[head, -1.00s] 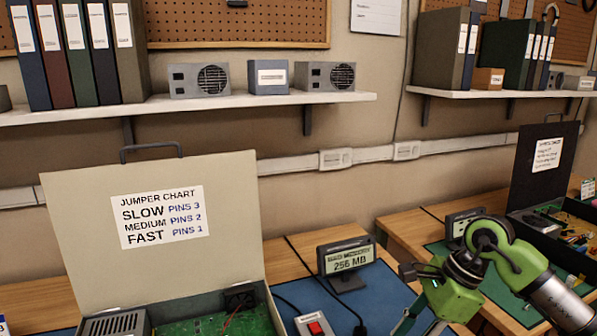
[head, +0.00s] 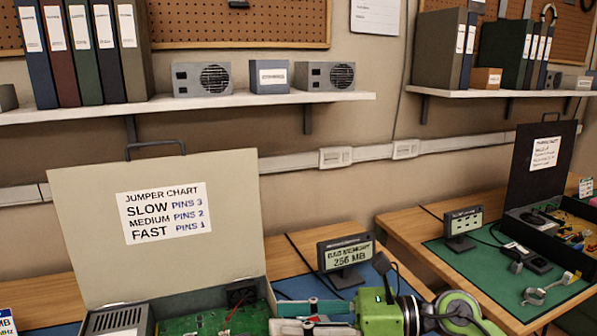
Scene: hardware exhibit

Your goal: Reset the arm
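My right gripper (head: 290,317) is low in the head view, over the front of the left bench. Its green body is at the right and its fingers point left, in front of the open case's green circuit board (head: 210,322). The two fingers look apart, with a gap between them. Some red shows in that gap. The grey box with a red switch is mostly hidden behind the gripper. I see nothing clearly held. My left gripper is not in view.
The open case's raised lid (head: 90,235) carries a jumper chart. A small display (head: 345,255) reading 256 MB stands behind my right gripper. A green mat (head: 480,265) with cables lies on the right bench, beside a dark open case (head: 540,170). A shelf (head: 215,102) runs above.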

